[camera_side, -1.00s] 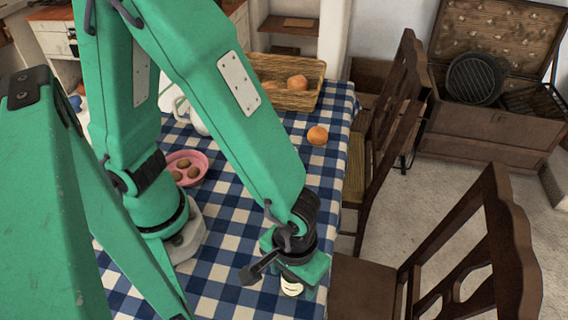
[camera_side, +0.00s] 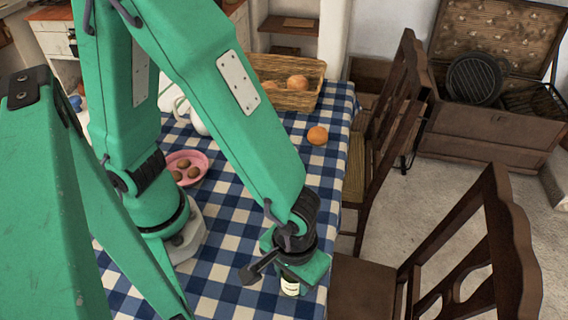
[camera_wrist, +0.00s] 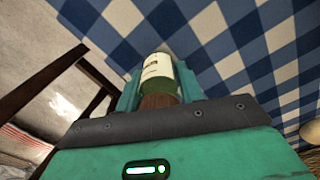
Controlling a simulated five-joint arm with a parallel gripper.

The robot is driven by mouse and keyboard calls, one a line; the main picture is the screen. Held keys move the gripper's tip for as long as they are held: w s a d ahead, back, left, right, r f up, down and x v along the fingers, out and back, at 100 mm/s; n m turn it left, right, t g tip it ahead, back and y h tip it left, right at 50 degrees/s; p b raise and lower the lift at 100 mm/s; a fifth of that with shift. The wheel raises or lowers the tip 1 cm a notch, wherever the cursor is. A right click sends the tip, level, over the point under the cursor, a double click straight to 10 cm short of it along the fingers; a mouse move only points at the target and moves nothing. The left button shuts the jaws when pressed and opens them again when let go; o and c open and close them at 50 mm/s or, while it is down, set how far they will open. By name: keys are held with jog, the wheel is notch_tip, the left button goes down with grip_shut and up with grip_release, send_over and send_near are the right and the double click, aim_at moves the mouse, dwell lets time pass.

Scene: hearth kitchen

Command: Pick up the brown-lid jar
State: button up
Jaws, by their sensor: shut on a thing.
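The brown-lid jar (camera_wrist: 155,69) shows in the wrist view with a pale label, a green body and its brown lid toward my gripper (camera_wrist: 157,92). My gripper is shut on the jar, with teal jaw parts on both sides of it. In the side view, the jar's pale label (camera_side: 290,286) shows just below my gripper (camera_side: 294,280), near the right edge of the checked tablecloth. My gripper hides its lid there. I cannot tell whether its base touches the cloth.
A pink dish (camera_side: 187,153) with several brown eggs, a white pot (camera_side: 197,124), an orange (camera_side: 317,135) and a wicker basket (camera_side: 322,80) stand farther back on the table (camera_side: 240,208). Wooden chairs (camera_side: 480,245) line its right side. The cloth between is clear.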

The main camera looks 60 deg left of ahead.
jog(key=shift+r, duration=4.95)
